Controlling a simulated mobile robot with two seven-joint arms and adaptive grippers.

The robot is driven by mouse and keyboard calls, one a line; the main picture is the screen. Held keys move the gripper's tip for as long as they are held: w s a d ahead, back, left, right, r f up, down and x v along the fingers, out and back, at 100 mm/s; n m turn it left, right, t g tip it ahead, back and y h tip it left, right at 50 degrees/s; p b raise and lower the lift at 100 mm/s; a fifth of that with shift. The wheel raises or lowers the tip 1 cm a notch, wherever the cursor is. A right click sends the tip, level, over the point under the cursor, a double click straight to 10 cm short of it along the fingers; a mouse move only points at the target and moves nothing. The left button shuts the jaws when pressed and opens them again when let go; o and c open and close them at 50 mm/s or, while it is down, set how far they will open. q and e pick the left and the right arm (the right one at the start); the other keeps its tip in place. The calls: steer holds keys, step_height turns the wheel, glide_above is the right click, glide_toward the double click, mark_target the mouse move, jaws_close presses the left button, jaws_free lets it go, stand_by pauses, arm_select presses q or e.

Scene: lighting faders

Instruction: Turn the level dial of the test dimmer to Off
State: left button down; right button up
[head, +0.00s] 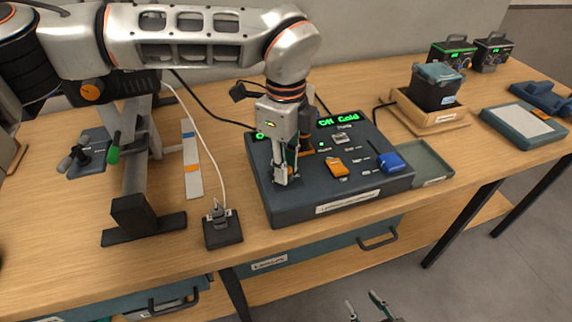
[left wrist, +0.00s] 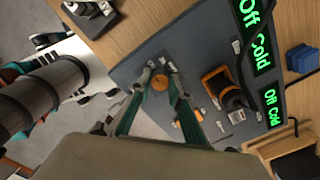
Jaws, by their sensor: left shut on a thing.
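The test dimmer is a dark blue-grey console (head: 335,196) on the wooden bench, also in the left wrist view (left wrist: 140,62). Its lit green display (head: 338,119) reads "Off Cold"; a second display behind my left gripper is partly hidden. My left gripper (head: 286,180) reaches down to the console's left part. In the left wrist view its two fingers (left wrist: 161,76) are shut on a small round orange dial (left wrist: 160,83), one on each side. The dial's pointer is too small to read. My right gripper (head: 366,299) shows at the bottom edge, open and empty, below the bench top.
An orange block (head: 336,166) and a blue block (head: 391,161) sit on the console. A shallow tray (head: 432,160) is right of it. A small dark stand with a cable (head: 222,230) and a striped strip (head: 191,160) lie left. A dark box (head: 436,88) stands behind right.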

arm_select(q)
steer(key=shift+n, duration=0.3)
stand_by(0.4)
steer(key=c, duration=1.8)
jaws_free()
steer(key=shift+c, duration=0.2)
step_height(320, 180, up, 12)
